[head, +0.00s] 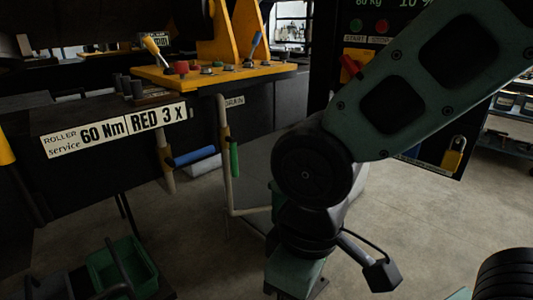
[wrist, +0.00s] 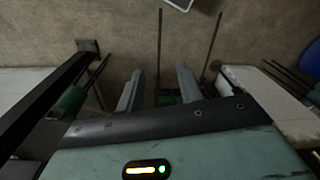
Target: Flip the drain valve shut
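The drain valve shows in the head view as a green lever (head: 234,158) on a pale vertical pipe (head: 225,190). The lever hangs down alongside the pipe, under a small label that seems to read DRAIN (head: 234,101). My arm is to the right of the pipe in the head view, and the fingertips are hidden there. In the wrist view my gripper (wrist: 160,87) has its two grey fingers apart with nothing held between them. I cannot tell whether any green part in the wrist view is the valve lever.
A similar pipe with a blue lever (head: 194,157) stands left of the drain pipe. Above is a yellow bench plate (head: 220,76) with knobs and levers. A green crate (head: 122,267) is at lower left. A dark panel with a padlock (head: 454,155) is at right. Floor shows between.

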